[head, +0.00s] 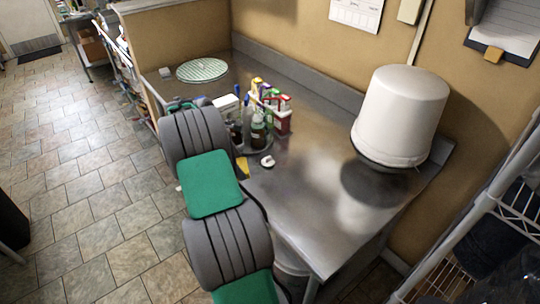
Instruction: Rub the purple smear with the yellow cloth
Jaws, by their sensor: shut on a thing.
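My arm rises from the bottom of the head view and covers the left front of the steel counter (315,200). My gripper does not show; the arm's links hide that area. A small yellow patch (242,167) peeks out at the right edge of my arm, near the counter's front edge. It may be part of the yellow cloth, but too little shows to tell, or to tell whether it is held. I see no purple smear on the bare steel in view; part of the counter is behind my arm.
A large white upturned bucket (402,112) stands at the counter's right back. Several bottles and a red-and-white box (277,115) stand mid-counter, with a small white item (267,161) in front. A round green-white mat (202,70) lies at the far left. The right front is clear.

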